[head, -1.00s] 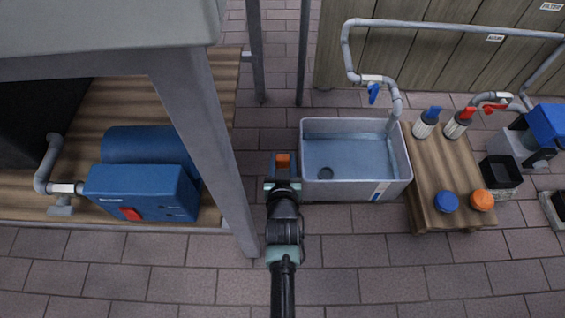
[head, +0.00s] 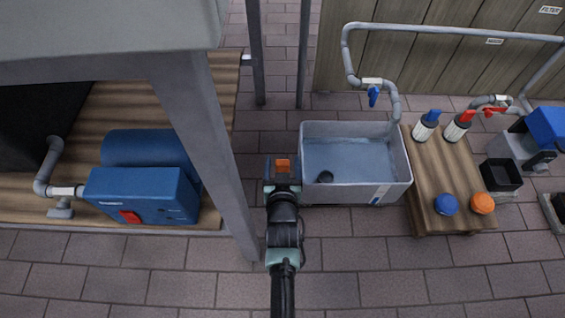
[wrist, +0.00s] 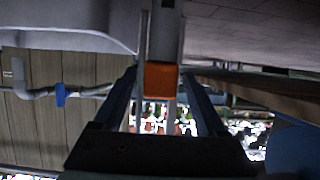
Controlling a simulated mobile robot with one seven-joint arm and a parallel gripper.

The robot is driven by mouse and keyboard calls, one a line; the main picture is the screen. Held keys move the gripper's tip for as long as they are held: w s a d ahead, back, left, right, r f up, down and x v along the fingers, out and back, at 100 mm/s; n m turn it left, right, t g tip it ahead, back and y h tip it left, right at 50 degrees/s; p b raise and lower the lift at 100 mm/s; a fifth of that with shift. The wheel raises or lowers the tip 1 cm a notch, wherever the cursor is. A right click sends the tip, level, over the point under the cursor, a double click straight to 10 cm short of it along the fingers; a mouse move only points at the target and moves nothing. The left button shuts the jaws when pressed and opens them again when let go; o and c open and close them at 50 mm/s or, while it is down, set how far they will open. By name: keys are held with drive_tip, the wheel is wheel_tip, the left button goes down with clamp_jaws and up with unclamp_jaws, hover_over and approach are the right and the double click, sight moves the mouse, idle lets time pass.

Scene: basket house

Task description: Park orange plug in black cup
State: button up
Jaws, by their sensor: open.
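A small orange block (head: 282,165), likely the orange plug, sits between the fingertips of my gripper (head: 282,168), left of the basin. It also shows between the fingers in the wrist view (wrist: 160,76). My gripper is open around it; whether either finger touches it I cannot tell. A black open-topped square container (head: 501,174), likely the black cup, stands at the far right in the head view, well away from my gripper. It looks empty. I cannot make it out in the wrist view.
A grey basin (head: 405,160) with a dark round spot inside stands right of my gripper. A wooden table (head: 440,180) holds two bottles, a blue cap (head: 446,204) and an orange cap (head: 482,203). A grey post (head: 215,150) stands left. The paved front floor is clear.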

drive_tip(key=p+v, duration=0.7)
drive_tip(key=v, duration=0.5)
drive_tip(key=shift+r, duration=0.15)
